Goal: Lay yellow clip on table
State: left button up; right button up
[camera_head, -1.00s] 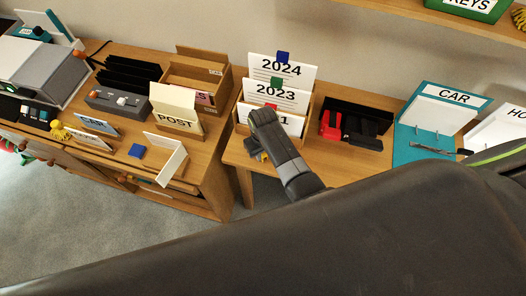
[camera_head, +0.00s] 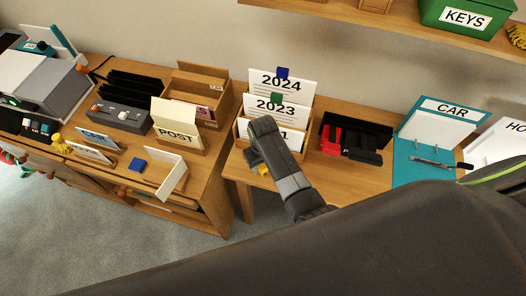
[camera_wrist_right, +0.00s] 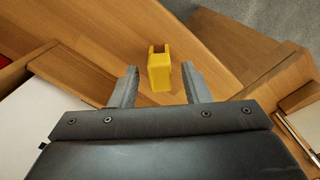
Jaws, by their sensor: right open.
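The small yellow clip (camera_wrist_right: 159,72) rests on the wooden table top in the right wrist view. It also shows as a small yellow patch (camera_head: 262,170) beside my right gripper in the head view, partly hidden by it. My right gripper (camera_head: 254,160) is open over the front of the table, just before the year cards. In the wrist view its two grey fingers (camera_wrist_right: 159,82) stand apart on either side of the clip, with a gap to each. My left gripper is not in view.
A wooden holder with year cards (camera_head: 281,82) stands just behind the gripper. A black tray (camera_head: 357,130) with red and black items is to its right, then a teal CAR clipboard (camera_head: 408,168). A gap separates the left desk (camera_head: 213,178) from this table.

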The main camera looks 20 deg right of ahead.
aim_at(263, 165)
notch_tip(263, 165, up, 9)
jog(key=shift+r, duration=0.2)
dwell(0.6)
